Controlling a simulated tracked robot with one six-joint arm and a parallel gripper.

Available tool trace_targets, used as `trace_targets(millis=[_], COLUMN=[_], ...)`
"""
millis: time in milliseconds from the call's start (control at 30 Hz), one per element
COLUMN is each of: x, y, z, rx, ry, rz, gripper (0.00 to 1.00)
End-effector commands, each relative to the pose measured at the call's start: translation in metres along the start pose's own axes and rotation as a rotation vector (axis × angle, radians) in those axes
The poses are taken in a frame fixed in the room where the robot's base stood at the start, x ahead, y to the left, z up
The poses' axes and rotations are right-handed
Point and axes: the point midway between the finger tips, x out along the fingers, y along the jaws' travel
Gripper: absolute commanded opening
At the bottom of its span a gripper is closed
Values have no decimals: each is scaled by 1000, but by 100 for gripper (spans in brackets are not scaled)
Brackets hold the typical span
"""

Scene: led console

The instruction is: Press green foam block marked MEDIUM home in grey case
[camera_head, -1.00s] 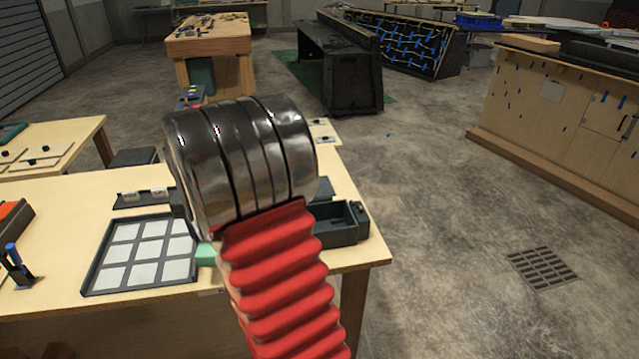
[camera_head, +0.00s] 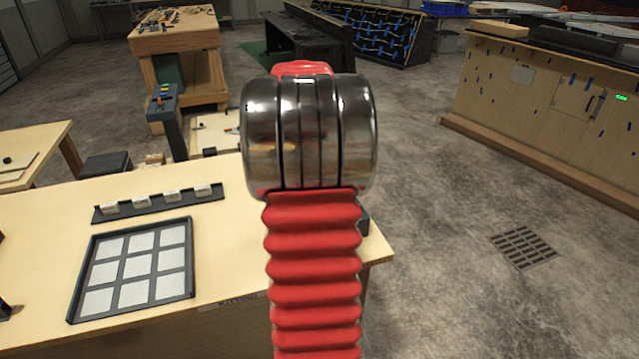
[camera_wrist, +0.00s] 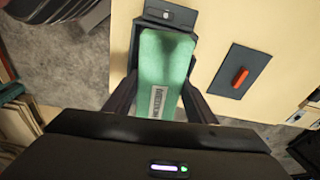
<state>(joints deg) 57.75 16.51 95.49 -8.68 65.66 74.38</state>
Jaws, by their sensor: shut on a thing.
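The green foam block (camera_wrist: 165,67) stands out in the wrist view, with a pale label near its lower end; the lettering is too small to read surely. My gripper (camera_wrist: 159,88) is shut on the block, one dark finger along each side. The dark grey case (camera_wrist: 166,18) shows around the block's far end and upper sides. The block overlaps the case in this view; how deep it sits I cannot tell. In the head view my arm hides the gripper and block, and only a sliver of the case (camera_head: 364,221) shows.
A dark plate with a red lever (camera_wrist: 240,78) lies right of the case in the wrist view. In the head view a framed tray of white squares (camera_head: 186,292) and a rack of white pieces (camera_head: 160,204) are on the table, left of my arm.

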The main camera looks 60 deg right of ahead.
Motion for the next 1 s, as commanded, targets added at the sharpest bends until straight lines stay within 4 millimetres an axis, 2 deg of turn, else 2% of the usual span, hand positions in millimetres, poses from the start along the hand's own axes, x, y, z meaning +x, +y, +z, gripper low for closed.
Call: trace_targets(millis=[33, 100, 200, 667, 1000], x=[-1, -1, -1, 3, 29], y=[5, 9, 12, 14, 15], z=[-11, -20, -25, -29, -25], rx=[39, 76, 99, 108, 108], ry=[2, 4, 5, 5, 4], rz=[4, 9, 13, 15, 15], gripper=[26, 26, 26, 26, 26])
